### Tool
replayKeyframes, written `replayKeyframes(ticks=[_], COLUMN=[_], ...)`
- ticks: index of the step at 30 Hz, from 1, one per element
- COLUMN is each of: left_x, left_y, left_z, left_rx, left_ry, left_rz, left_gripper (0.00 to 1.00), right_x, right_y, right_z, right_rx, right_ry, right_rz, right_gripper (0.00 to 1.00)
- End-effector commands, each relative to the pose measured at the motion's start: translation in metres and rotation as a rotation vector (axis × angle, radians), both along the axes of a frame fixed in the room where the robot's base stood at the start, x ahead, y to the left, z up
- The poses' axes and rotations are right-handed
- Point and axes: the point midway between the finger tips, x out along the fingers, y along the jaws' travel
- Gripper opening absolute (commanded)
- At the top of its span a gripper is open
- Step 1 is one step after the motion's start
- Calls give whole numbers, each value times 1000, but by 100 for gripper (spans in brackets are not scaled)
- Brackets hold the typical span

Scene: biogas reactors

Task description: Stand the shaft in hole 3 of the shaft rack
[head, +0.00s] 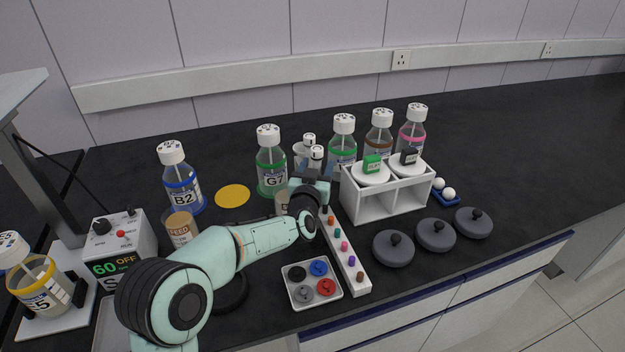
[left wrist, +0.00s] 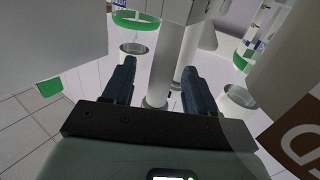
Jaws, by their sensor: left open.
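My left gripper (head: 318,175) is open, at the middle of the bench beside two slim upright pieces with white tops (head: 317,152), which I take to be shafts. In the left wrist view, which looks upside down, the fingers (left wrist: 157,85) are apart. A pale grey shaft (left wrist: 160,70) shows between them, with a clear gap to each finger. A second rod (left wrist: 188,50) stands behind it. The pale block (left wrist: 182,10) at the rods' far end may be the shaft rack. My arm hides most of it in the head view, and I cannot tell the holes apart.
A jar with a brown label (left wrist: 296,145) is close by. Bottles G7 (head: 271,165) and B2 (head: 183,185) stand left of the shafts. A white stand (head: 388,205) with two discs and a strip of coloured pegs (head: 352,275) are to the right.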

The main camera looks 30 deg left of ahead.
Motion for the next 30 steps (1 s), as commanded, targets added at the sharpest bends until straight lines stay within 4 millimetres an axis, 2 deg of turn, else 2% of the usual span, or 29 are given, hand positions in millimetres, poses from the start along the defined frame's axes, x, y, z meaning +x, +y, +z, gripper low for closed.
replayKeyframes(ticks=[1, 3, 15, 21, 25, 30], left_x=[0, -1, -82, -113, -124, -127], left_y=[0, 0, -28, -38, -42, -43], left_z=[-3, -2, 0, 1, 0, 0], left_rx=[0, 0, 0, -1, 0, 0], left_ry=[0, 0, 0, 0, 0, 0], left_rz=[0, 0, -2, -1, 0, 0], left_gripper=[57, 57, 57, 57, 57, 57], right_x=[4, 15, 16, 16, 16, 16], right_y=[-3, -5, -3, -2, -2, -2], right_z=[-8, -8, -8, -7, -7, -6], right_rx=[-12, -20, -16, -15, -14, -14], right_ry=[-5, -39, -44, -45, -45, -45], right_rz=[-17, -26, -17, -15, -14, -13], right_gripper=[23, 23, 23, 23, 23, 23])
